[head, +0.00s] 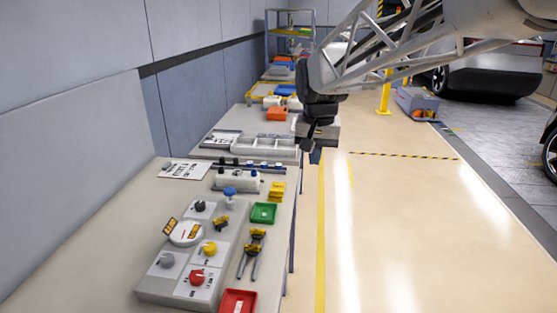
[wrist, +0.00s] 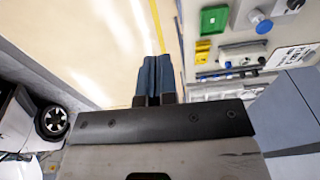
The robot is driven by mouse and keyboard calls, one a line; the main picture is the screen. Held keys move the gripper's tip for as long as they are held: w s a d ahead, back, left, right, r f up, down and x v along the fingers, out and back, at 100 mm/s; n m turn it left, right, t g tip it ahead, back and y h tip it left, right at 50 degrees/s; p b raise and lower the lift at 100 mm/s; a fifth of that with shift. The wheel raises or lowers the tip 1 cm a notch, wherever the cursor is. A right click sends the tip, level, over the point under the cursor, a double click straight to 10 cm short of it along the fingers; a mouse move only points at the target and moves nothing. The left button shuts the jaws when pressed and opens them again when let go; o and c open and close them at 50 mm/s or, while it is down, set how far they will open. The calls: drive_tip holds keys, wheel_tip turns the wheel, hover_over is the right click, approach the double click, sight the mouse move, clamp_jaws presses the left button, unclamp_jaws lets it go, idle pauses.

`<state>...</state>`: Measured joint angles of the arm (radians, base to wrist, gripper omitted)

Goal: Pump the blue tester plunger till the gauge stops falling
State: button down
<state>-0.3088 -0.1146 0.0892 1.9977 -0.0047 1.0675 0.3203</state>
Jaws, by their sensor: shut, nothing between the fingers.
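My gripper (head: 316,156) hangs past the bench's right edge, apart from the plunger. In the wrist view its blue-grey fingers (wrist: 155,60) are shut together with nothing between them.
The knob panel (head: 178,290) carries black, yellow, grey and red knobs. A green tray (head: 263,213), yellow blocks (head: 277,191), black-and-yellow clamps (head: 249,262) and a red tray (head: 238,301) line the bench's right side. The floor (head: 400,240) beside it is clear.

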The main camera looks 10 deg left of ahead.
drive_tip(key=w+a+f, duration=0.2)
drive_tip(key=w+a, duration=0.7)
drive_tip(key=a, duration=0.4)
drive_tip(key=g, duration=0.1)
hover_over(229, 190)
wheel_tip(229, 190, down, 4)
drive_tip(key=shift+f, duration=0.1)
wheel_tip(229, 190, down, 14)
drive_tip(key=shift+r, duration=0.1)
idle(0.3)
drive_tip(key=shift+f, duration=1.6)
wheel_tip(229, 190, up, 14)
drive_tip(key=shift+r, duration=0.25)
